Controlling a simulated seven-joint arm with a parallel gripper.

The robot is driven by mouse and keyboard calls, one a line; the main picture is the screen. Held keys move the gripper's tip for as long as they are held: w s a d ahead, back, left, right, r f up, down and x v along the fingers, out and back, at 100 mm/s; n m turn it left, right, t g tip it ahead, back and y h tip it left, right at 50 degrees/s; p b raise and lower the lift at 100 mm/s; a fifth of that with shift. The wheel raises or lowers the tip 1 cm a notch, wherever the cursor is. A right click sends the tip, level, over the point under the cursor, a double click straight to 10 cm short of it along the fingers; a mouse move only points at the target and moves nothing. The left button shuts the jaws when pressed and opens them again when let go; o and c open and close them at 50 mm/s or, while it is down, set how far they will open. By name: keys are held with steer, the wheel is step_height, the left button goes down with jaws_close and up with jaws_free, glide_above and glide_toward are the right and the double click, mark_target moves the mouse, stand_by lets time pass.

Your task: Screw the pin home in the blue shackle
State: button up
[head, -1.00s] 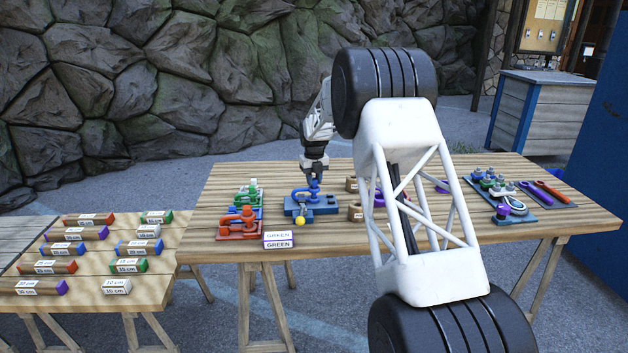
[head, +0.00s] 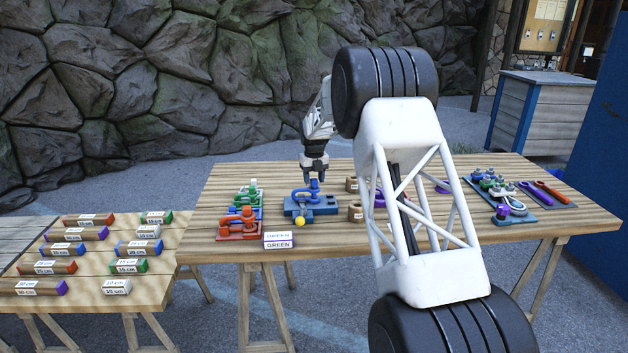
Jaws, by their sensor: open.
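The blue shackle (head: 302,195) lies on a dark blue fixture block (head: 324,206) in the middle of the table. Its blue pin (head: 314,185) stands upright at the shackle's right side, with its head showing. I cannot tell from this view how deep the pin sits. My gripper (head: 314,178) points straight down just above the pin head. Its jaws are open, and the fingertips are close to the top of the pin. A yellow ball (head: 300,221) is at the front edge of the block.
A rack of fittings (head: 497,190) and wrenches (head: 550,192) lie at the far right.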

steer(key=shift+r, duration=1.95)
steer(key=shift+n, duration=0.3)
